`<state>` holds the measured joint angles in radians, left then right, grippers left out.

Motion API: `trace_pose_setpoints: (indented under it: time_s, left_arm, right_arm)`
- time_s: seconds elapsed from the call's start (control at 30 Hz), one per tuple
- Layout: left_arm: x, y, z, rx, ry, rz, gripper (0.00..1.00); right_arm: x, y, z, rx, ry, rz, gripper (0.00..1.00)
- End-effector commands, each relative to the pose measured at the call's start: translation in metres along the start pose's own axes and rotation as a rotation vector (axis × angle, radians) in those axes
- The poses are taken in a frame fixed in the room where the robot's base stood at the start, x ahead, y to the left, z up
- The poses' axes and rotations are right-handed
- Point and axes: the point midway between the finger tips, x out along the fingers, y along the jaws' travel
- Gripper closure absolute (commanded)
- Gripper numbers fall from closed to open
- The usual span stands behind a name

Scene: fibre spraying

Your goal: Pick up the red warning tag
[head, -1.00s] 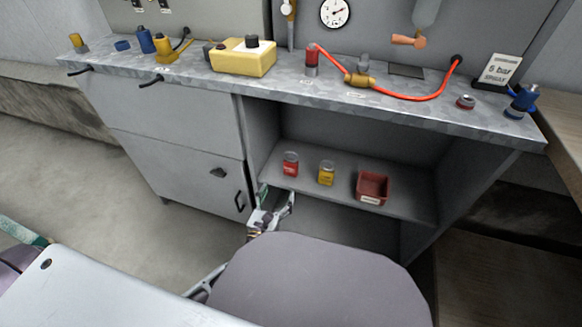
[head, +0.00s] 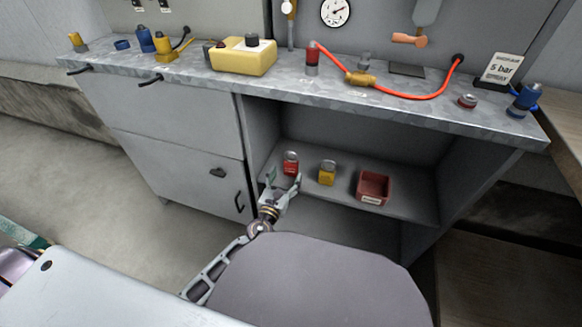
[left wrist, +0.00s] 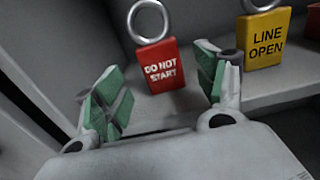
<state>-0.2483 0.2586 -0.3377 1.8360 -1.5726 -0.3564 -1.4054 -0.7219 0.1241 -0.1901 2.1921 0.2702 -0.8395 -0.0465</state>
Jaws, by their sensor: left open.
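The red warning tag (head: 290,168) stands on the open shelf under the bench, at its left end. In the left wrist view the tag (left wrist: 160,66) reads "DO NOT START" and has a metal ring on top. My left gripper (head: 284,184) is open and empty, just in front of the tag. In the left wrist view its green-padded fingers (left wrist: 158,92) are spread, with the tag between and beyond them. I cannot tell whether a finger touches it. My right gripper is not in view.
A yellow "LINE OPEN" tag (left wrist: 265,42) stands to the right of the red one, also seen in the head view (head: 327,175). A red bin (head: 373,190) is farther right on the shelf (head: 345,193). The cabinet door (head: 190,172) is left of the opening.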

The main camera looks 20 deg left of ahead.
Motion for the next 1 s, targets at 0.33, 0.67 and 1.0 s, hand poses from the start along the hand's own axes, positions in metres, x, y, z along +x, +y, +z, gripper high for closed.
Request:
trace_pose_setpoints:
  time_s: [0.33,0.67,1.0]
  left_arm:
    - [0.004,0.0,0.0,0.0,0.0,0.0,0.29]
    - [0.013,-0.001,0.002,-0.003,-0.001,0.001,0.29]
    - [0.044,-0.001,0.006,0.0,-0.001,0.0,0.29]
  right_arm:
    - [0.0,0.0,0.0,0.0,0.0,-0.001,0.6]
    - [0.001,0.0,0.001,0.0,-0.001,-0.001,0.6]
    - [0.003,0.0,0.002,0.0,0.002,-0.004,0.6]
